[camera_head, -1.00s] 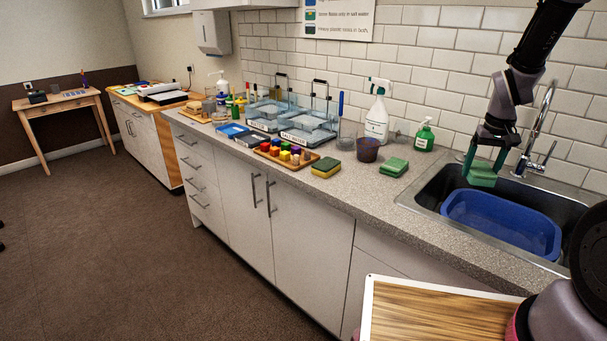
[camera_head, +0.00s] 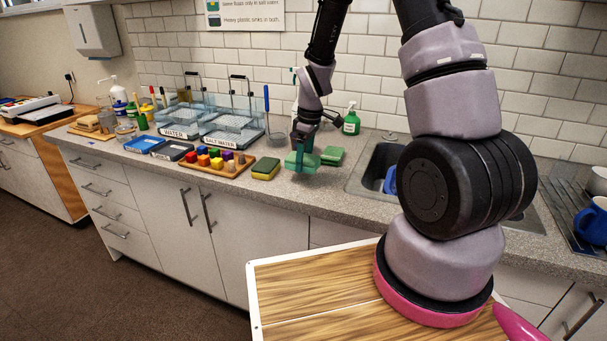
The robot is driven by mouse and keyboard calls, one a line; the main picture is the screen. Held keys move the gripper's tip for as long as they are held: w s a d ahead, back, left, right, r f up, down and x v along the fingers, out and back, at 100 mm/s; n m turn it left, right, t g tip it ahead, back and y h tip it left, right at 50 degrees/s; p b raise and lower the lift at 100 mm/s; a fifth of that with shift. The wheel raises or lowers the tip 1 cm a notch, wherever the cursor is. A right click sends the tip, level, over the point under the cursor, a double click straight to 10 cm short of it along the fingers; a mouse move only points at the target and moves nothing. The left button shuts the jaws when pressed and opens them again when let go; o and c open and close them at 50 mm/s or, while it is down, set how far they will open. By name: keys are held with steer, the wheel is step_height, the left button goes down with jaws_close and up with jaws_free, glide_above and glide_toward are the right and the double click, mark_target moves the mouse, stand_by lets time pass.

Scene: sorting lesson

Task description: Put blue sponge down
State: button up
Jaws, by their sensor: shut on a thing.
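My gripper (camera_head: 302,165) points down over the counter, to the left of the sink. It is shut on a blue-green sponge (camera_head: 296,160), taken as the blue sponge, which its fingers partly hide. The held sponge is at or just above the counter; I cannot tell whether it touches. A green sponge (camera_head: 333,156) lies close on its right. A yellow sponge with a green top (camera_head: 265,170) lies on its left, a little apart.
The grey counter (camera_head: 330,196) is bare in front of the gripper. A wooden tray (camera_head: 205,171) of coloured blocks and the wire-handled salt water tub (camera_head: 228,140) stand left. A green bottle (camera_head: 351,121) stands behind. The sink (camera_head: 365,172) is partly hidden by my arm.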

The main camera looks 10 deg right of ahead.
mark_target(305, 181)
steer(key=shift+d+f, duration=0.15)
steer(key=shift+f, duration=2.2)
steer(key=shift+f, duration=0.15)
steer(key=o, duration=1.5)
steer(key=shift+c, duration=0.2)
